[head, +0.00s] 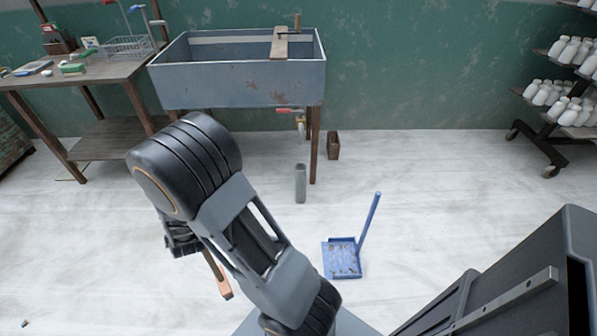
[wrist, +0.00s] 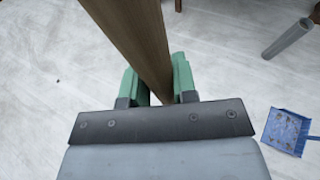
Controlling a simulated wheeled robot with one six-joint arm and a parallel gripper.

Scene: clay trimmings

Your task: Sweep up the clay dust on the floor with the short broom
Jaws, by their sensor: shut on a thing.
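My gripper (wrist: 160,82) shows in the wrist view with its green fingers shut on the brown wooden handle of the short broom (wrist: 132,32). In the head view my gripper (head: 182,240) is mostly hidden behind my arm. The lower part of the broom (head: 217,272) sticks out below it, tilted, with a paler orange-brown end. I cannot tell whether that end touches the floor. Pale, streaky marks that may be clay dust cover the floor (head: 90,235). A blue dustpan (head: 342,262) with an upright handle stands to the right, holding brown bits; it also shows in the wrist view (wrist: 284,133).
A grey tube (head: 300,184) stands upright near the metal sink (head: 230,88). A brown block (head: 333,146) stands by the wall. A wooden table (head: 100,72) is at left, a wheeled rack (head: 560,137) at right. A small brown bit (head: 25,323) lies on open floor.

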